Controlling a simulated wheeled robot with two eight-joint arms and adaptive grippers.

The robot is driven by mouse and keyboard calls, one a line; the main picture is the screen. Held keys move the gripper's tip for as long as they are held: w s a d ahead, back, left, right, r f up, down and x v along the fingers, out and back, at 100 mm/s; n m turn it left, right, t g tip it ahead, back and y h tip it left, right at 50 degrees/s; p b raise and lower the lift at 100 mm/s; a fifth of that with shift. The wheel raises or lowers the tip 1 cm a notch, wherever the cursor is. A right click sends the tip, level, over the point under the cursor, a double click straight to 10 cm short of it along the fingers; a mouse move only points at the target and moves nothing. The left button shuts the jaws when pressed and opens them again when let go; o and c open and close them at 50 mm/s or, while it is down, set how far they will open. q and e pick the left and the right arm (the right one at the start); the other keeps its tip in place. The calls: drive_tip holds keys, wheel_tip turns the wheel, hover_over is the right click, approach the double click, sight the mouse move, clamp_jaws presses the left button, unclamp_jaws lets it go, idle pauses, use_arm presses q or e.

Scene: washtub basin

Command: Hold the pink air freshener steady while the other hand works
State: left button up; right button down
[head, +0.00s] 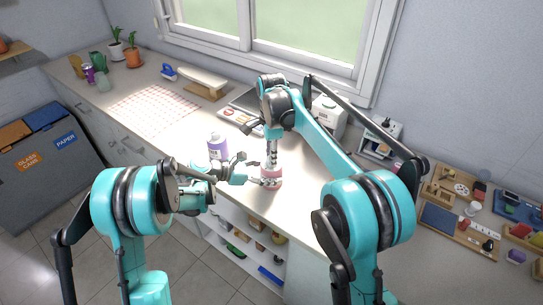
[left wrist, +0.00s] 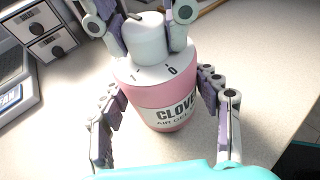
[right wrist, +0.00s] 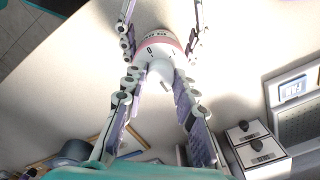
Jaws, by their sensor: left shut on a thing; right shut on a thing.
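The pink air freshener (head: 271,182) stands upright on the counter. It has a pink body with a "CLOVE…" air gel label, a white top with dial marks and a white knob. It fills the middle of the left wrist view (left wrist: 160,94) and shows in the right wrist view (right wrist: 152,37). My left gripper (left wrist: 163,82) is shut on the body, one finger on each side. My right gripper (right wrist: 159,76) comes from above and is shut on the white knob (left wrist: 146,40). The lower body is partly hidden by fingers in the head view.
A purple-labelled bottle (head: 218,147) stands just left of the freshener. A white drawer unit (right wrist: 258,148) and a device with a display (right wrist: 293,90) are close by. Boards with small items (head: 462,215) lie at the right. Counter left of the bottle is mostly free.

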drive_tip(key=shift+m, duration=0.6)
drive_tip(key=c, duration=1.2)
unclamp_jaws()
drive_tip(key=shift+r, duration=0.1)
wheel_tip(320, 180, up, 12)
drive_tip(key=shift+f, duration=0.1)
